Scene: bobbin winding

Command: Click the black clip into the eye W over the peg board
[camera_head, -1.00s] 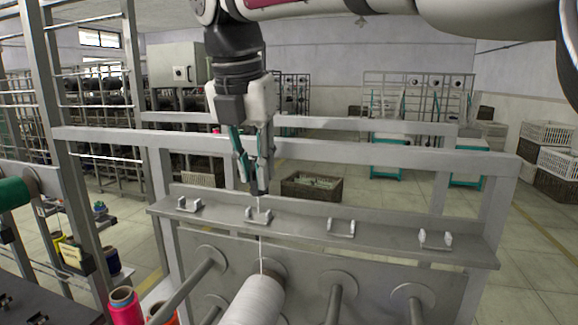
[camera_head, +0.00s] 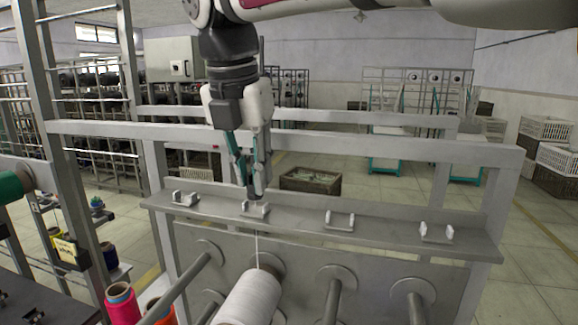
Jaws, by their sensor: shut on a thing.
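My gripper (camera_head: 253,197) points down, its fingers close together over the second bracket from the left on the grey ledge. The black clip is small and dark between the fingertips, mostly hidden by them. The fingertips are right at this bracket (camera_head: 256,211); I cannot tell whether the clip sits in it. A white thread runs from there down to the white yarn cone (camera_head: 250,298) on a peg. The peg board (camera_head: 300,252) is the grey panel below the ledge. No letter shows on any bracket, so I cannot tell which is eye W.
Other brackets stand on the ledge at left (camera_head: 185,199) and right (camera_head: 340,221), (camera_head: 437,233). A grey frame rail (camera_head: 400,147) crosses behind my gripper. Bare pegs (camera_head: 333,300) stick out below. A pink spool (camera_head: 121,304) stands at lower left.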

